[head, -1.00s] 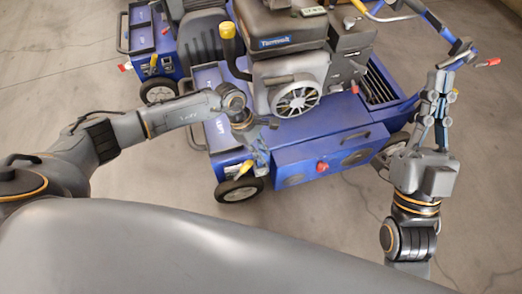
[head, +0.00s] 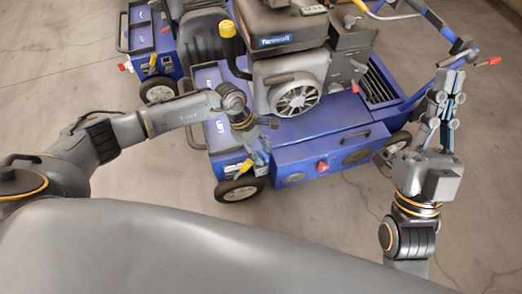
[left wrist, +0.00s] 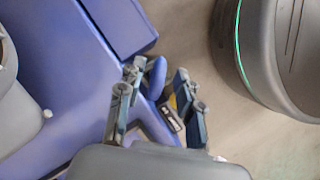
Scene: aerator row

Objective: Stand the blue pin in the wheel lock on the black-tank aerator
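The aerator (head: 310,135) with the black tank (head: 282,20) stands in the middle of the head view, blue with a grey engine. My left gripper (head: 257,148) is low at its near left corner, above the front wheel (head: 240,190). In the left wrist view its fingers (left wrist: 157,108) are apart. A rounded blue piece (left wrist: 155,76) shows between them; I cannot tell whether it is the pin or whether a finger touches it. A yellow-handled part (head: 245,167) is beside the wheel; I cannot make out the wheel lock. My right gripper (head: 449,95) is open and empty at the right.
A second blue machine (head: 150,40) stands behind at the left. The aerator's handlebar (head: 440,25) with a red grip (head: 489,61) reaches over near my right gripper. A red knob (head: 322,166) is on the front box. The concrete floor (head: 330,220) in front is clear.

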